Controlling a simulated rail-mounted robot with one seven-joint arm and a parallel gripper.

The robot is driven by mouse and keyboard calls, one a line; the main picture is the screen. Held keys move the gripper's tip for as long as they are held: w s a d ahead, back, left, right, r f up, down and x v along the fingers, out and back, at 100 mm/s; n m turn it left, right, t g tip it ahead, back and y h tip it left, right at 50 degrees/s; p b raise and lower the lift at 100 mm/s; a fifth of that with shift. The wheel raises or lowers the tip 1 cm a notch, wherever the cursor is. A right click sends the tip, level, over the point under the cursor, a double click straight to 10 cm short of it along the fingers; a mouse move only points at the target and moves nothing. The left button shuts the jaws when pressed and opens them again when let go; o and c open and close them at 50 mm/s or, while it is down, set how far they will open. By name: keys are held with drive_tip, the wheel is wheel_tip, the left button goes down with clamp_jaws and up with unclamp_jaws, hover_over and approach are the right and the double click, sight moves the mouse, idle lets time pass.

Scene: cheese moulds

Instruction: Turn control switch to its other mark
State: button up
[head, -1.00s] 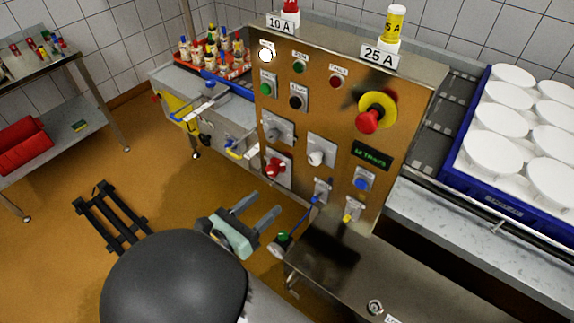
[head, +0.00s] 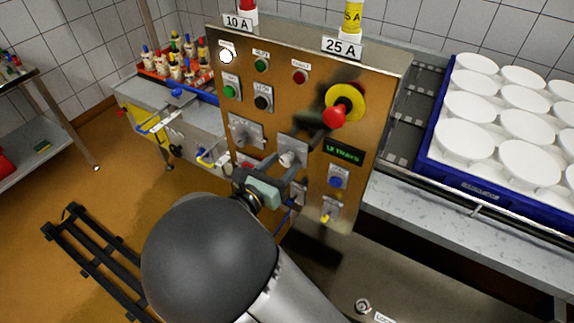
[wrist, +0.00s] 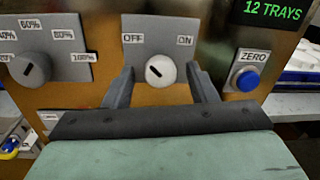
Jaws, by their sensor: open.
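The control switch is a white round knob (wrist: 160,71) on a grey plate with OFF at upper left and ON at upper right. Its dark pointer slot tilts toward OFF. In the head view the white knob (head: 288,158) sits mid-panel, partly behind my gripper (head: 282,172). In the wrist view my gripper (wrist: 160,76) is open, one finger on each side of the knob. Gaps show between the fingers and the knob. The grey palm is below it.
Left of the switch is a grey percent dial (wrist: 30,69); right is a blue ZERO button (wrist: 247,80). A red emergency knob (head: 335,117) juts from the panel at upper right. A blue crate of white moulds (head: 428,150) stands at right.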

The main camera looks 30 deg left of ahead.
drive_tip(key=shift+w, duration=0.15)
drive_tip(key=c, duration=1)
drive_tip(key=shift+o, duration=0.2)
